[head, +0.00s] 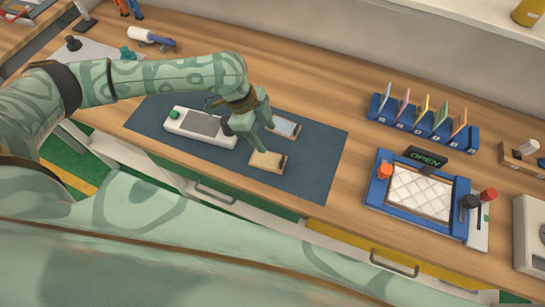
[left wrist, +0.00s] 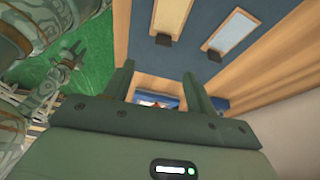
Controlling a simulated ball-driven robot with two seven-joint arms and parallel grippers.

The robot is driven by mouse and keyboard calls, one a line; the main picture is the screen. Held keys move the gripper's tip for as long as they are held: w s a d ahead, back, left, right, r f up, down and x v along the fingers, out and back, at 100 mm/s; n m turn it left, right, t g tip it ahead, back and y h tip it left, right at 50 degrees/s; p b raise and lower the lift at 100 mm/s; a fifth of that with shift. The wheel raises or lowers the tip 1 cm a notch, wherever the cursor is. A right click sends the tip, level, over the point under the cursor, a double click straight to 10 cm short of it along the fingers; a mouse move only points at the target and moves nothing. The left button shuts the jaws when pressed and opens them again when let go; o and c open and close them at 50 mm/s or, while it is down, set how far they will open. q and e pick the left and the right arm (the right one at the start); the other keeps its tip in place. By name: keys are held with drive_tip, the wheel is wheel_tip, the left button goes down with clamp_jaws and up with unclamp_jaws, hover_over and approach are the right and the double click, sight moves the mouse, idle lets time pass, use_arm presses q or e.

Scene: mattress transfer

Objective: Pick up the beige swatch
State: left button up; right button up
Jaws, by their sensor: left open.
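The beige swatch (head: 267,161) lies on a dark blue mat (head: 315,165), near its front edge. In the left wrist view the beige swatch (left wrist: 168,20) shows at the top, beyond the fingers. A pale blue swatch (head: 285,127) lies behind it. My left gripper (head: 261,136) is open and empty, with its fingers close behind and above the beige swatch in the head view. It also shows in the left wrist view (left wrist: 157,88), apart from the swatch. What seems to be my right gripper (left wrist: 70,56) is small at the left; its jaws are unclear.
A white device (head: 185,124) with a grey pad sits left on the mat. A blue rack (head: 422,124) holds several coloured swatches. A blue frame (head: 380,196) with a quilted panel and an OPEN sign stands right. Bare wood lies between mat and frame.

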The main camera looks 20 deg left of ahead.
use_arm(q)
approach(282, 159)
drive_tip(key=b+x, duration=0.1)
drive_tip(key=x, duration=0.2)
drive_tip(key=shift+s+d+f, duration=0.1)
drive_tip(key=shift+d+f, duration=0.05)
drive_tip(key=shift+f, duration=0.3)
drive_tip(key=x, duration=0.2)
drive_tip(key=b+x, duration=0.1)
drive_tip(key=x, duration=0.2)
drive_tip(key=shift+w, duration=0.2)
drive_tip(key=c, duration=1.1)
drive_tip(key=shift+o, duration=0.2)
drive_tip(key=shift+r, duration=0.1)
